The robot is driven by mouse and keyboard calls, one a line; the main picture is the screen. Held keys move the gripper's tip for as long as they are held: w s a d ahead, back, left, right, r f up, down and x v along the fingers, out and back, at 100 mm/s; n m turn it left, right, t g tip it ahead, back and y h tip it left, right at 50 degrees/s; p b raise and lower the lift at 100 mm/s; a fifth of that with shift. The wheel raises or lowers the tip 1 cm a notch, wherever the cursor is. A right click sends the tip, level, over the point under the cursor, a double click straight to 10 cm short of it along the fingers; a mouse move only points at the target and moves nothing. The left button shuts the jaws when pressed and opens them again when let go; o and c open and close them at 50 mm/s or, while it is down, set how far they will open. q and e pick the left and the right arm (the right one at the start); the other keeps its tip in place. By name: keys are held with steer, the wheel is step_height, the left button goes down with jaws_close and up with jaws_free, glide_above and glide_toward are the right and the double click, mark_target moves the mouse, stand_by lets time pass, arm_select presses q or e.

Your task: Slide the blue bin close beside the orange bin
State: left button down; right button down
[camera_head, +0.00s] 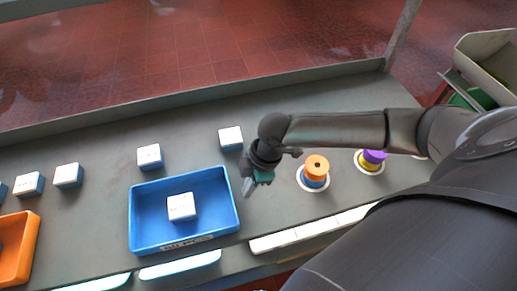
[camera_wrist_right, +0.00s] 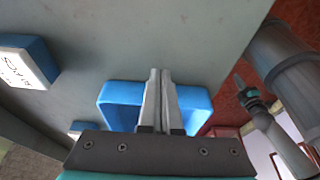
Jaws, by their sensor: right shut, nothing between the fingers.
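The blue bin (camera_head: 143,213) stands on the grey table, with a white-topped block (camera_head: 181,207) inside it. The orange bin (camera_head: 28,248) is to its left, cut off by the picture edge, with a clear gap between them. My right gripper (camera_head: 247,188) is shut and empty, just beside the blue bin's right wall; I cannot tell if it touches. In the right wrist view the shut fingers (camera_wrist_right: 160,75) are in front of the blue bin (camera_wrist_right: 120,95) and hide its middle. What looks like my left gripper (camera_wrist_right: 241,84) shows small at right there; its jaws are unclear.
Several white-topped blue blocks (camera_head: 149,157) stand behind the bins. Stacked rings on white bases, one orange-topped (camera_head: 317,168) and one purple-topped (camera_head: 373,160), are right of the gripper. White strips (camera_head: 310,229) line the front edge. The table between the bins is clear.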

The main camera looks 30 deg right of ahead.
mark_target(132, 218)
steer(key=shift+w+a, duration=0.25)
steer(key=shift+a, duration=0.85)
arm_select(q)
steer(key=shift+w+r, duration=0.2)
steer(key=shift+w, duration=0.15)
arm_select(e)
steer(key=shift+w, duration=0.1)
arm_select(q)
steer(key=shift+s, duration=0.2)
